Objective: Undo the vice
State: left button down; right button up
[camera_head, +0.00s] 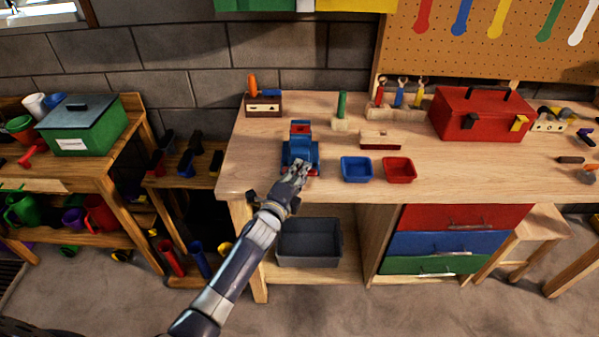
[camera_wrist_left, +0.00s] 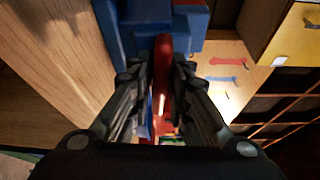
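The vice (camera_head: 300,150) is blue with red parts and stands at the front left of the wooden workbench. My left gripper (camera_head: 301,170) is at its front, and hides part of it in the head view. In the left wrist view, a red bar-shaped handle (camera_wrist_left: 163,58) runs between the fingers of my left gripper (camera_wrist_left: 163,75), with blue vice body (camera_wrist_left: 148,12) behind. The fingers lie close against both sides of the handle and look shut on it. My right gripper is in neither view.
A blue tray (camera_head: 357,169) and a red tray (camera_head: 399,170) sit right of the vice. A small red-and-wood block (camera_head: 380,140), a tool holder (camera_head: 263,104) and a red toolbox (camera_head: 482,113) stand farther back. A grey bin (camera_head: 309,243) is below the bench.

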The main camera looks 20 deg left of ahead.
pick_arm(q)
jog(key=shift+f, duration=0.1)
jog(key=shift+f+n+b, duration=0.1)
jog(key=shift+n+b, duration=0.3)
jog(key=shift+b, duration=0.4)
jog(key=n+t+b, duration=0.1)
jog(key=n+b, duration=0.3)
jog(key=n+t+y+b, duration=0.1)
jog(key=n+t+b, duration=0.1)
jog(key=n+b, duration=0.2)
jog(key=shift+s+b, duration=0.1)
jog(key=shift+b, duration=0.35)
jog(key=n+b, duration=0.1)
jog(key=n+y+b, duration=0.1)
jog(key=n, duration=0.1)
jog(key=shift+r+t, duration=0.3)
jog(key=shift+t, duration=0.1)
jog(key=shift+r+n+y+b, duration=0.1)
jog(key=shift+n+y+b, duration=0.2)
jog(key=shift+n, duration=0.2)
jog(key=shift+r, duration=0.2)
